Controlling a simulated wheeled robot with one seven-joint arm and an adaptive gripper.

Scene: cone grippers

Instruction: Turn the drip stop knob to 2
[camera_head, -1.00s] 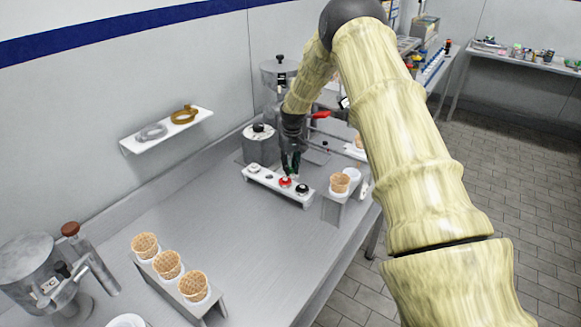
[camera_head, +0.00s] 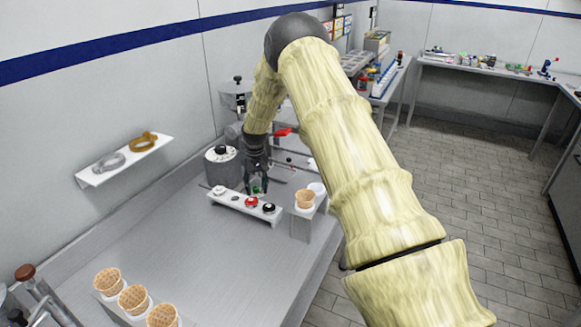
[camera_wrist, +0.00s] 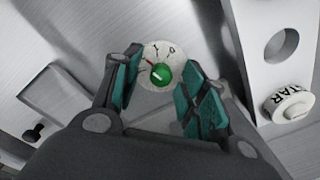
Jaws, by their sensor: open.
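A round white dial with a green knob (camera_wrist: 161,74) shows in the wrist view. The figures 1 and 0 and a short red mark are visible on its face; the figure 2 cannot be made out. My gripper (camera_wrist: 167,88) has its teal fingers apart, one on each side of the dial in the picture, with nothing held. Whether a finger touches the knob cannot be told. In the head view my gripper (camera_head: 256,187) points down just behind the white button strip (camera_head: 229,202); a bit of green shows between its fingers.
The strip carries a red button (camera_head: 251,202) and a black one (camera_head: 268,208). A white lettered button (camera_wrist: 291,105) lies right in the wrist view. A cone holder with a waffle cone (camera_head: 305,199) stands right of the strip. The counter's front middle is clear.

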